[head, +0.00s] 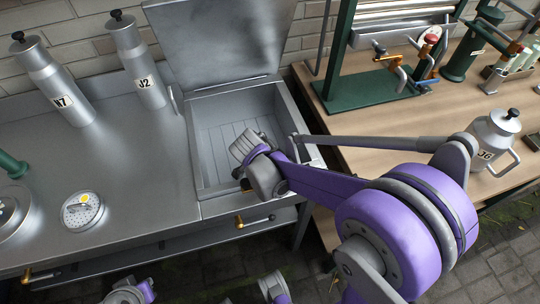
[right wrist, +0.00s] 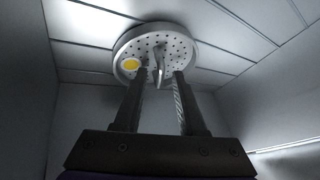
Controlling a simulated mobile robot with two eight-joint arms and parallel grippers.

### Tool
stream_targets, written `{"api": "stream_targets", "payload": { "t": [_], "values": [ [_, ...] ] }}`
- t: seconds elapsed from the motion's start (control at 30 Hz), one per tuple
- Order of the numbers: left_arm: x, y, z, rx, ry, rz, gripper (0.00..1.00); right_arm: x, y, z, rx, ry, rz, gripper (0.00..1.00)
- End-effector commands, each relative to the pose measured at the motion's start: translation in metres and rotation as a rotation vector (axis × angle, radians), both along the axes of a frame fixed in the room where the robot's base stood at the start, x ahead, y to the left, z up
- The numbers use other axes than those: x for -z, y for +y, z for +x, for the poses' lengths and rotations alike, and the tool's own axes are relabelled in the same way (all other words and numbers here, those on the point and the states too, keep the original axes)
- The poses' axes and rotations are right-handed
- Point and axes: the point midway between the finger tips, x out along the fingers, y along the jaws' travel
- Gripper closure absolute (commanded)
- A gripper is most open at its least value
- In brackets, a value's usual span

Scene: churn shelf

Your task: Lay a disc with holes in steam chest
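The steam chest (head: 203,185) is an open grey metal box with a raised lid (head: 220,45) and a slatted floor. My right gripper (head: 240,174) reaches down into it. In the right wrist view, a pale disc with holes (right wrist: 178,44) has a yellow spot and an upright central grip. It shows against the slatted floor; whether it rests flat there is not clear. My right gripper's two fingers (right wrist: 160,78) are apart, one on each side of the grip. The head view hides this disc. Another disc with holes and a yellow spot (head: 82,211) lies on the metal counter.
Canisters labelled N7 (head: 58,88) and J2 (head: 140,70) stand on the metal counter (head: 135,180). A round item (head: 10,212) is at its left edge. A wooden table (head: 360,150) at right bears a green press stand (head: 365,92) and a J6 canister (head: 492,140).

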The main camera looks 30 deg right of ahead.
Motion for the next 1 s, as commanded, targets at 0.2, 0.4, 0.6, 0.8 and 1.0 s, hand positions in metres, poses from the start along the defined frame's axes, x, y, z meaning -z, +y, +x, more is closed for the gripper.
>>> {"api": "stream_targets", "payload": {
  "t": [0.2, 0.4, 0.6, 0.8, 1.0],
  "values": [
    [-0.002, 0.0, 0.0, 0.0, -0.001, 0.0, 1.0, -0.002, 0.0, 0.0, 0.0, 0.0, 0.0, 0.6],
    [-0.009, 0.0, 0.0, 0.0, -0.003, 0.0, 1.0, -0.025, 0.011, -0.007, -0.004, 0.0, 0.001, 0.6],
    [-0.019, 0.0, 0.001, 0.0, -0.006, 0.0, 1.0, -0.064, 0.03, -0.02, -0.004, -0.001, 0.0, 0.6],
    [-0.026, 0.0, 0.002, 0.0, -0.008, 0.0, 1.0, -0.093, 0.044, -0.03, -0.002, 0.0, 0.0, 0.6],
    [-0.028, 0.0, 0.002, 0.0, -0.009, 0.0, 1.0, -0.106, 0.05, -0.035, -0.001, 0.0, 0.0, 0.6]
  ]
}}
